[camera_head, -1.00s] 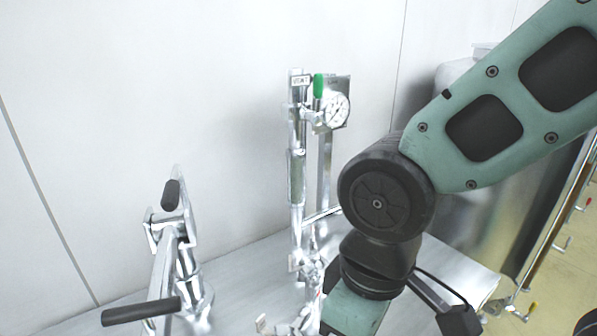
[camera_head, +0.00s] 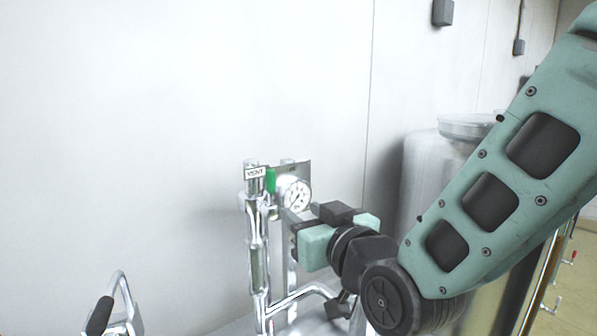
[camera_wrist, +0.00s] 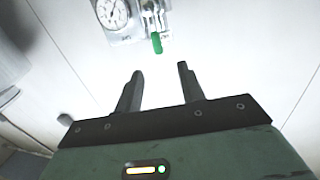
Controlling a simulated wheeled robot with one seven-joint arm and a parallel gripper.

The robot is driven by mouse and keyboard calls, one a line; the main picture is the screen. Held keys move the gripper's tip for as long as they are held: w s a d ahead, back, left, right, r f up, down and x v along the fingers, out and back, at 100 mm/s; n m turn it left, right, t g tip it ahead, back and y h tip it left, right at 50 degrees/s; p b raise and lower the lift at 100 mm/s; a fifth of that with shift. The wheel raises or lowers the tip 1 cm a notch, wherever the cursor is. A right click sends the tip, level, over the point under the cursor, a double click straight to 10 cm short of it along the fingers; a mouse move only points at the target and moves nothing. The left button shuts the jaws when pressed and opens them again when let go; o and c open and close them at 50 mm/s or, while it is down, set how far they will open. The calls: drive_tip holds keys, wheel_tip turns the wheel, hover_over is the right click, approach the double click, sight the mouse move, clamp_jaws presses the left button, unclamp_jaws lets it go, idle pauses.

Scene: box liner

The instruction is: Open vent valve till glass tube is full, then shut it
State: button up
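The vent valve has a green handle (camera_head: 270,180) beside a small "VENT" label (camera_head: 255,173) at the top of the metal stand. The green handle also shows in the wrist view (camera_wrist: 156,43), ahead of my fingertips. The glass tube (camera_head: 257,268) stands upright below the valve in a metal frame; its fill level is too small to tell. My gripper (camera_head: 288,222) is just right of the stand, below the gauge. In the wrist view my gripper (camera_wrist: 160,70) has its two fingers apart with nothing between them, clear of the handle.
A round pressure gauge (camera_head: 295,194) sits right of the green handle, and it also shows in the wrist view (camera_wrist: 112,14). A black-handled lever (camera_head: 98,316) is at the lower left. A large metal tank (camera_head: 440,165) stands behind my arm. The wall to the left is bare.

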sight(272, 179)
drive_tip(key=p+x, duration=0.2)
drive_tip(key=x, duration=0.3)
drive_tip(key=r+p+x, duration=0.1)
drive_tip(key=p+x, duration=0.2)
drive_tip(key=x, duration=0.3)
drive_tip(key=p+x, duration=0.3)
drive_tip(key=x, duration=0.2)
drive_tip(key=shift+w+d+r, duration=0.2)
drive_tip(key=shift+w+r, duration=0.05)
drive_tip(key=shift+w, duration=0.2)
drive_tip(key=shift+w+a+f+p, duration=0.1)
drive_tip(key=shift+w+a+p, duration=0.05)
drive_tip(key=shift+w+p, duration=0.25)
clamp_jaws()
